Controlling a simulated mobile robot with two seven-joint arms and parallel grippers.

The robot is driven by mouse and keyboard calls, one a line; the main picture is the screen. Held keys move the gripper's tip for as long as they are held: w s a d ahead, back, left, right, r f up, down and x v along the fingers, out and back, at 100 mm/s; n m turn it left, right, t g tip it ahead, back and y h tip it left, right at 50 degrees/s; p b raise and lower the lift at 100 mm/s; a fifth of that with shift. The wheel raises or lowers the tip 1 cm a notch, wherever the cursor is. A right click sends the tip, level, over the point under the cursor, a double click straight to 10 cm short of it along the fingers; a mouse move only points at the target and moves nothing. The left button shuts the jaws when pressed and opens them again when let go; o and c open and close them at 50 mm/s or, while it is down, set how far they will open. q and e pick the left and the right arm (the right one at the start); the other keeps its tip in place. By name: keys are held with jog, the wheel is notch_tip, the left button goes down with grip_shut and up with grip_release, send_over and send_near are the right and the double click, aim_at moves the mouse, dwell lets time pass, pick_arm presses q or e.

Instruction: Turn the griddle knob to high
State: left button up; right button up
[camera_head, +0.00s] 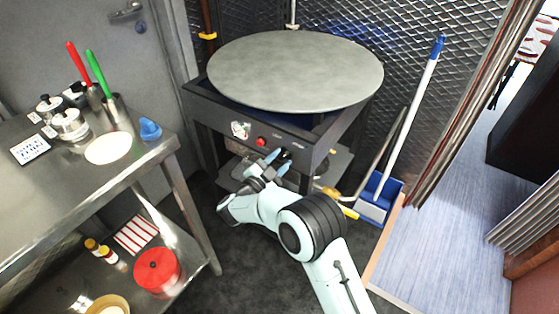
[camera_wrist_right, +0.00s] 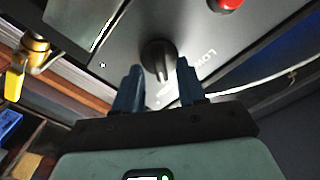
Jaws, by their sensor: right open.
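The round griddle (camera_head: 296,70) sits on a dark stand with a front control panel (camera_head: 222,117). In the right wrist view the black griddle knob (camera_wrist_right: 157,58) stands on the panel, with the word LOW printed beside it. My right gripper (camera_head: 277,160) is at the front panel. In the right wrist view its two blue fingers (camera_wrist_right: 159,82) are open, one on each side of the knob, with gaps between them and it. The knob is mostly hidden behind the fingers in the head view. My left gripper is not in view.
A red button (camera_head: 261,141) is on the panel left of the knob, also in the right wrist view (camera_wrist_right: 228,4). A yellow-handled valve (camera_wrist_right: 16,80) is near the panel's edge. A steel table (camera_head: 150,148) stands at left. A blue dustpan (camera_head: 381,193) and broom stand at right.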

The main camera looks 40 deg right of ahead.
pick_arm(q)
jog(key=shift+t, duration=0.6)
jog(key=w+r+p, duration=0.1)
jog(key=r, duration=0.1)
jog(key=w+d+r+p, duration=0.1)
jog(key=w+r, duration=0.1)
pick_arm(e)
jog(key=v, duration=1.3)
